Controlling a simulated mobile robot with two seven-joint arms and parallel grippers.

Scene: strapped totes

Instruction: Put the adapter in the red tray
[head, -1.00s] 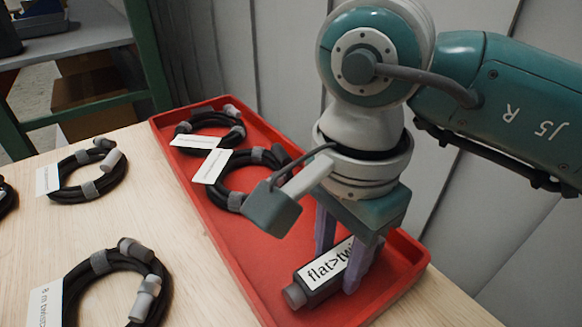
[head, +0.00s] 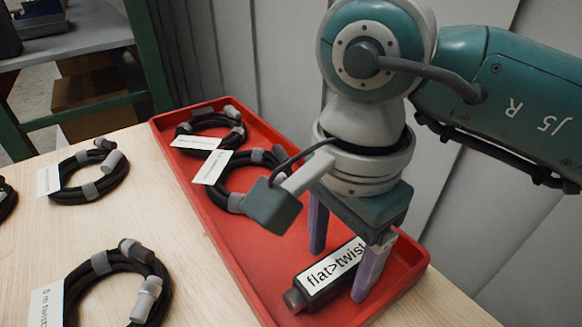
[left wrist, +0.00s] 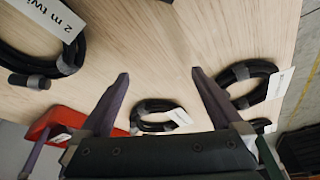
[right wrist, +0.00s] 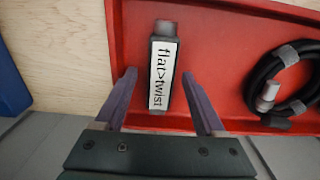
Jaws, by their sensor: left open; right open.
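The adapter (head: 325,276) is a dark block with a white "flat>twist" label and a grey round end. It lies on the floor of the red tray (head: 262,262) at the near end. It also shows in the right wrist view (right wrist: 162,75), flat on the tray. My right gripper (head: 340,272) is open, its fingers to either side of the adapter's rear end with gaps between. The right wrist view shows the fingertips (right wrist: 159,78) apart and not touching it. My left gripper (left wrist: 160,75) is open and empty above the wooden table; it is out of the head view.
Two black coiled cables with white tags lie at the tray's far end, one (head: 250,172) nearer the middle. Other coils, such as one at the front (head: 118,285), lie on the wooden table (head: 150,215). A grey wall stands behind the tray.

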